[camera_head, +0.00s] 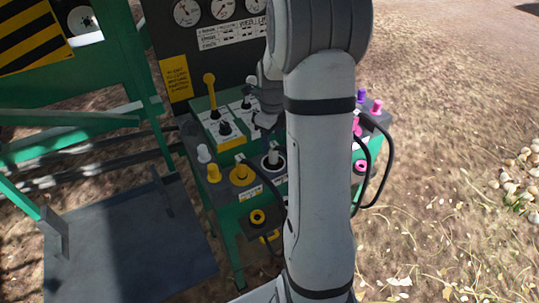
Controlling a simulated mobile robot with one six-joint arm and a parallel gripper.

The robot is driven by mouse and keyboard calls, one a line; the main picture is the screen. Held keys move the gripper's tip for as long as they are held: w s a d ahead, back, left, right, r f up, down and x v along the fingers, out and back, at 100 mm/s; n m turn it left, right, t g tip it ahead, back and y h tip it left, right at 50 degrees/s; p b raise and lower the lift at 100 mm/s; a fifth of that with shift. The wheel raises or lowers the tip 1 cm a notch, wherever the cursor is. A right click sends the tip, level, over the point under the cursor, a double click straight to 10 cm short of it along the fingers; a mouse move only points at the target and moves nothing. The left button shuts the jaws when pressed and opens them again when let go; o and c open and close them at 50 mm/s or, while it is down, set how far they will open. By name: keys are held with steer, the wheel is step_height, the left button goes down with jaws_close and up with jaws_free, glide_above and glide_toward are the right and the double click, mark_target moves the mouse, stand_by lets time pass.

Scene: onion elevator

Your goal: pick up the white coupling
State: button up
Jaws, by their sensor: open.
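A white coupling (272,157) sits in a round white-ringed port on the sloped front panel, left of my arm. A second, smaller white piece (203,153) stands at the panel's left end, and I cannot tell whether it is a coupling or a cap. My gripper (262,122) is open, above and slightly left of the white coupling and apart from it in the picture. My arm hides part of the gripper and the panel to the right.
A yellow coupling (240,173) with a black hose sits left of the white one. Levers, including a yellow-knobbed one (210,88), rise behind. Pink fittings (360,166) and hoses are right of my arm. A dark plate (130,245) lies lower left; open ground is right.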

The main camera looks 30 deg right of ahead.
mark_target(274, 154)
steer(key=f, duration=0.7)
steer(key=shift+s+d+p, duration=0.1)
steer(key=shift+s+p, duration=0.3)
steer(key=shift+r, duration=0.1)
steer(key=shift+c, duration=0.4)
steer(key=c, duration=1)
